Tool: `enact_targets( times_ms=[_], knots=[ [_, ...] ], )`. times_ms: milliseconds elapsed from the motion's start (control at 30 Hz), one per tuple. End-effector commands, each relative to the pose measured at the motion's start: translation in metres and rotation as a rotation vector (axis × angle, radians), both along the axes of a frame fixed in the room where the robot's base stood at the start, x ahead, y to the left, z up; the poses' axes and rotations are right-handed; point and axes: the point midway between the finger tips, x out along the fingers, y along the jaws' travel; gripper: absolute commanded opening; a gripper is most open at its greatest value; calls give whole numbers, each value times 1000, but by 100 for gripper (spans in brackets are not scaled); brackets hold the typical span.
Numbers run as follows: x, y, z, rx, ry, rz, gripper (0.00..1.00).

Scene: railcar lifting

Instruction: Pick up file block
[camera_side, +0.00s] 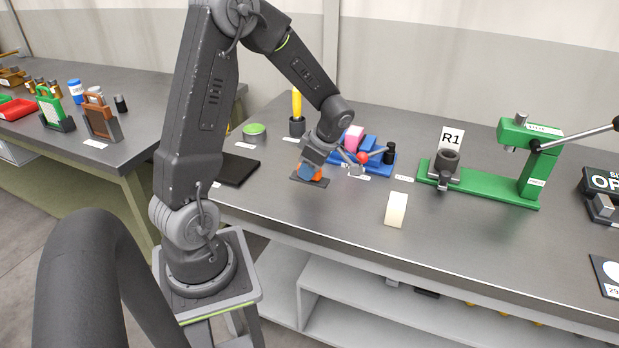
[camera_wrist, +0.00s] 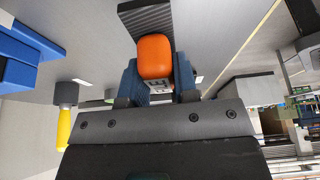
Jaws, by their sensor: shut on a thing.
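The file block (camera_wrist: 154,57), as I take it, is a rounded orange block with a pale lower part. In the wrist view it sits between the two blue fingers of my gripper (camera_wrist: 156,82), which are shut on it. In the side view my gripper (camera_side: 311,170) points down at a small dark pad (camera_side: 298,178), and only a bit of the orange shows beside a blue finger. Whether the block touches the pad or hangs just above it, I cannot tell. A ribbed dark edge (camera_wrist: 145,17) shows beyond the block in the wrist view.
A yellow-handled tool (camera_side: 297,103) stands behind. A green press (camera_side: 530,165) is further right. A cream block (camera_side: 396,209) stands in front. The table's front is mostly clear.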

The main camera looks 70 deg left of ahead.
Motion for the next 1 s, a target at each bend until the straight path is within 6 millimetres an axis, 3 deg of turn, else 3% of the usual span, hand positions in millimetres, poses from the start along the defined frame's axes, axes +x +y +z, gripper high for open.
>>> enact_targets(
  times_ms=[33, 300, 500, 700, 1000],
  knots=[
    [-4, 3, 11, 3, -6, 5, 0],
    [-59, 32, 46, 4, -5, 8, 0],
    [-89, 47, 65, 3, -3, 6, 0],
    [-102, 53, 74, 1, -1, 2, 0],
    [-104, 54, 75, 1, -1, 0, 0]
  ],
)
